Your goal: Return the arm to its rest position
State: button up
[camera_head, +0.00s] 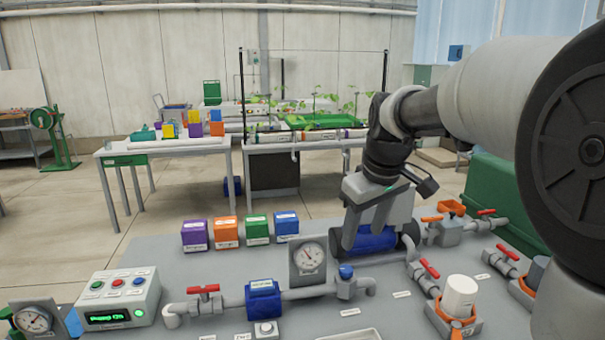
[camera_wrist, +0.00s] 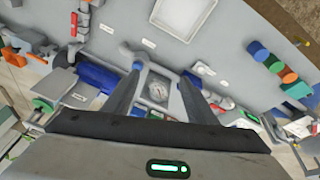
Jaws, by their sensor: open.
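My gripper (camera_head: 364,241) hangs from the arm at the right of the head view, above the grey skid table (camera_head: 225,283). Its two fingers point down and stand apart with nothing between them. Behind the fingers is a blue cylinder (camera_head: 376,240), partly hidden by them. In the wrist view the open gripper (camera_wrist: 161,82) shows both dark fingers, with a round gauge (camera_wrist: 158,91) in the gap, below and apart from them. That gauge also stands left of the fingers in the head view (camera_head: 309,255).
Purple (camera_head: 195,236), orange (camera_head: 227,232), green (camera_head: 257,229) and blue (camera_head: 286,226) boxes stand along the table's back edge. Pipes with red-handled valves (camera_head: 204,290) and a white cup (camera_head: 459,297) rise from the table. A button box (camera_head: 118,298) is at left.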

jog(key=s+f+m+t, duration=0.2)
jog(key=s+m, duration=0.4)
jog(key=s, duration=1.7)
notch_tip(320, 180, up, 12)
jog(key=s+p, duration=0.1)
jog(key=p, duration=1.1)
jog(key=shift+d+h, duration=0.3)
jog(key=shift+d, duration=0.15)
jog(key=shift+f, duration=0.15)
